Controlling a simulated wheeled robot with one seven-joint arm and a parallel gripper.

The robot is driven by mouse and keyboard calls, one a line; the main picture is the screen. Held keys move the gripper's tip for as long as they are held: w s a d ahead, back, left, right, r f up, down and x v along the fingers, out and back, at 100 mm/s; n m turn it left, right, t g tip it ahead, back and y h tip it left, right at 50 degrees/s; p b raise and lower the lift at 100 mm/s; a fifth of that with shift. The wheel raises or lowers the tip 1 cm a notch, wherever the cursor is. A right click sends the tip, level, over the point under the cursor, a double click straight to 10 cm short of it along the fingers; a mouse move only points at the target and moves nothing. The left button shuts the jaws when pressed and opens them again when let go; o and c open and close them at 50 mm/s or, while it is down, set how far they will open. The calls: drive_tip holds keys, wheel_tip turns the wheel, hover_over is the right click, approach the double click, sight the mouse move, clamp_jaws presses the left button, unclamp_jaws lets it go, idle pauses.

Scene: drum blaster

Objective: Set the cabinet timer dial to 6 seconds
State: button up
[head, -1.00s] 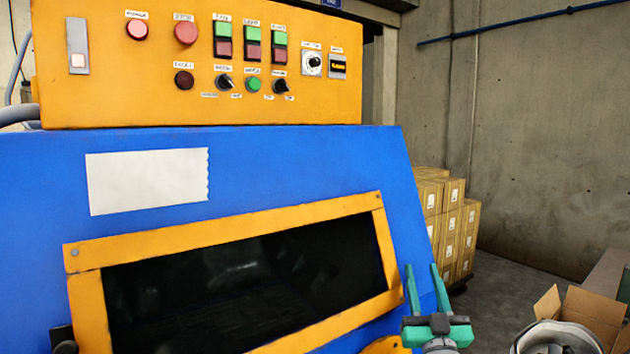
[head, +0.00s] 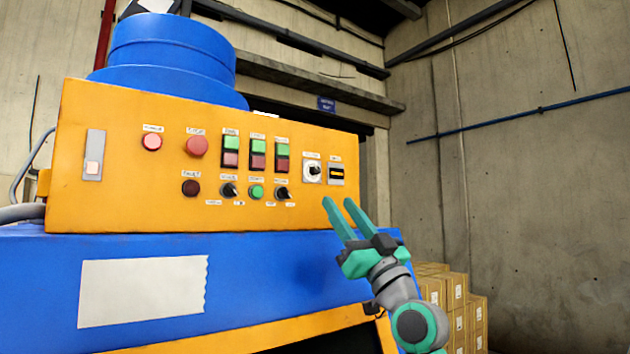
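The timer dial (head: 314,170) is a small black knob on a white square plate, on the right part of the yellow control panel (head: 120,205). Its scale marks are too small to read. A small display (head: 336,173) with lit orange characters sits just right of it; the characters are not legible. My gripper (head: 338,203) has two teal fingers spread apart with nothing between them. It is just below the dial and display in the picture, apart from the dial. The dial is fully visible.
Other controls are close by on the panel: red buttons (head: 196,146), green and red switches (head: 282,151) and a black selector (head: 282,193). The blue cabinet (head: 260,275) slopes out below. Stacked boxes (head: 458,305) stand at the right. The space right of the panel is open.

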sight(318, 173)
drive_tip(key=x, duration=1)
drive_tip(key=shift+a+r, duration=0.1)
drive_tip(key=shift+r, duration=0.05)
clamp_jaws()
